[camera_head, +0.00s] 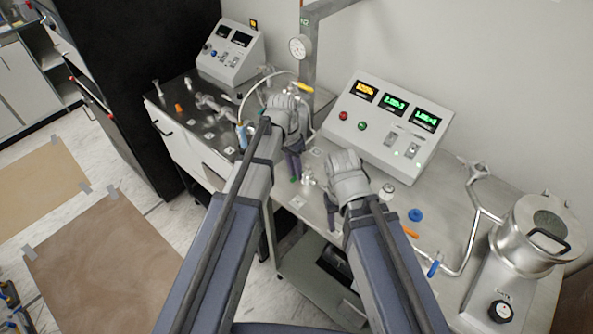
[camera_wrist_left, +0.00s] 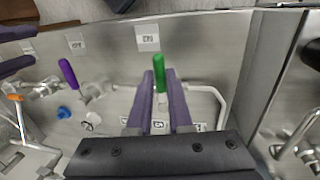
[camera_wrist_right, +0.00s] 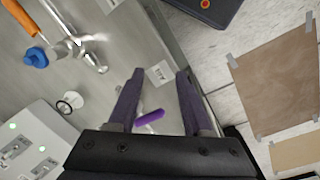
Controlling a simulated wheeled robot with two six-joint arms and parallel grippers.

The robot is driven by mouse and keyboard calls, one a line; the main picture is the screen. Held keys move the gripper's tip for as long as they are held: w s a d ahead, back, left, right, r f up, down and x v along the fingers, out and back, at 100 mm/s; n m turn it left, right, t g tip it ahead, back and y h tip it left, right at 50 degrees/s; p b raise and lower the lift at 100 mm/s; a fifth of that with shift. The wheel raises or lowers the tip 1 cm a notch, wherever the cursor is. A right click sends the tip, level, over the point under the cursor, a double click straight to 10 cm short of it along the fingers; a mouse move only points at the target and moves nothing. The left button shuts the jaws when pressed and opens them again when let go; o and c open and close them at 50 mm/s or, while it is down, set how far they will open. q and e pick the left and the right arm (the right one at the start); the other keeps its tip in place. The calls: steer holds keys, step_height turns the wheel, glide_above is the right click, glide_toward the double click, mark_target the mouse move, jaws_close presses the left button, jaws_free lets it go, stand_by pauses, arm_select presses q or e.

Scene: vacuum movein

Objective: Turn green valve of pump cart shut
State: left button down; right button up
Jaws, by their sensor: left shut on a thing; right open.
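The green valve handle (camera_wrist_left: 158,72) stands out between the finger ends of my left gripper (camera_wrist_left: 160,98) in the left wrist view. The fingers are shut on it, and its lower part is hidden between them. In the head view my left gripper (camera_head: 293,165) is over the pump cart (camera_head: 440,200), with the green handle (camera_head: 294,179) a small spot at its tips. My right gripper (camera_wrist_right: 153,98) is open over the cart's near edge. A purple valve handle (camera_wrist_right: 150,117) shows between its fingers in the right wrist view, and also in the left wrist view (camera_wrist_left: 68,72).
A control box (camera_head: 388,122) with lit displays stands at the back of the cart. A blue cap (camera_head: 415,214), orange handle (camera_head: 411,231), blue handle (camera_head: 433,268) and bent pipe (camera_head: 470,240) lie to the right. A steel chamber (camera_head: 525,250) is at far right.

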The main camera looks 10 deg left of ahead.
stand_by(0.4)
arm_select(q)
steer(key=c, duration=0.8)
jaws_free()
steer(key=shift+c, duration=0.2)
steer(key=shift+r, duration=0.15)
arm_select(e)
steer(key=shift+r, duration=0.15)
arm_select(q)
step_height(320, 180, up, 7)
steer(key=a+p, duration=0.1)
steer(key=p, duration=0.6)
steer(key=shift+w+a+r+p, duration=0.15)
steer(key=shift+w+p, duration=0.15)
steer(key=shift+w, duration=0.15)
arm_select(e)
step_height(320, 180, up, 7)
steer(key=shift+r, duration=0.2)
